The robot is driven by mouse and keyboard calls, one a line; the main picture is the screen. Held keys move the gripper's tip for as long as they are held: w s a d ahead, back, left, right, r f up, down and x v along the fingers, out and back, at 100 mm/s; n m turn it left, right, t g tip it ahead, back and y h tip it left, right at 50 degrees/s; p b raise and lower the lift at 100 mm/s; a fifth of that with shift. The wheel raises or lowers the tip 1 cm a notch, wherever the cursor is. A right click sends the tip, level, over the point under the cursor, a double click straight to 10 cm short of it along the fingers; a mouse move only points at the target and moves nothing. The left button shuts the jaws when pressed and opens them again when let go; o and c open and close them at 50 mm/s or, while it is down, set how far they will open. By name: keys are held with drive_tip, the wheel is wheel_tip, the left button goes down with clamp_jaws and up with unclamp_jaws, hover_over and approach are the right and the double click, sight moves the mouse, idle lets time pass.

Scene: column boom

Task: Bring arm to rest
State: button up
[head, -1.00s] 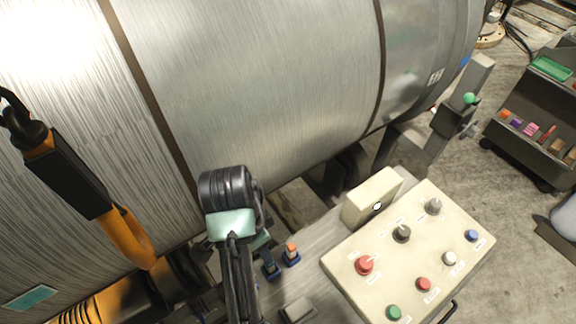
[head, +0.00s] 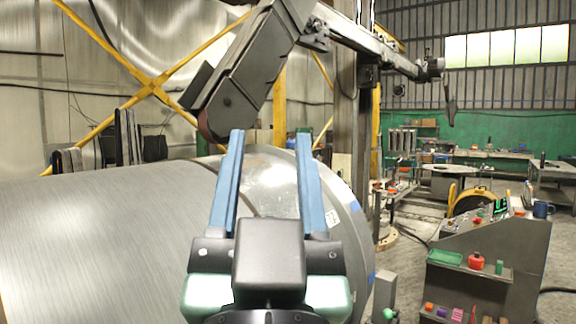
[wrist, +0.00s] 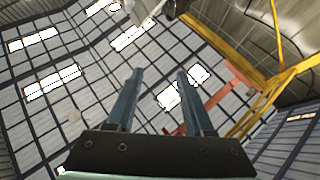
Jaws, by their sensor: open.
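My gripper (head: 266,140) stands upright in the middle of the head view, its two blue fingers spread wide and pointing up. Nothing is between the fingers. Behind it in the head view lies a large brushed-metal cylinder (head: 100,225). In the wrist view my gripper (wrist: 160,75) is also open and empty, pointing towards the roof (wrist: 60,70) and its bright skylights. No finger appears to touch anything.
A dark boom (head: 250,75) hangs above and behind the cylinder, close to the fingertips in the picture; the gap in depth is unclear. A yellow frame (head: 155,85) stands at the left. A grey cart (head: 490,265) with small coloured items stands at the right.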

drive_tip(key=shift+s+d+r+t+h+b, duration=0.15)
drive_tip(key=shift+s+d+r+t+b, duration=0.15)
drive_tip(key=shift+s, duration=0.4)
drive_tip(key=shift+s+d+r+t+h+b, duration=0.15)
drive_tip(key=shift+s+r+t+b, duration=0.25)
drive_tip(key=shift+s, duration=0.3)
drive_tip(key=shift+s+d+r+t+h+b, duration=0.1)
drive_tip(key=shift+s+d+r+t+b, duration=0.25)
drive_tip(key=shift+s, duration=0.35)
drive_tip(key=shift+a+f, duration=0.1)
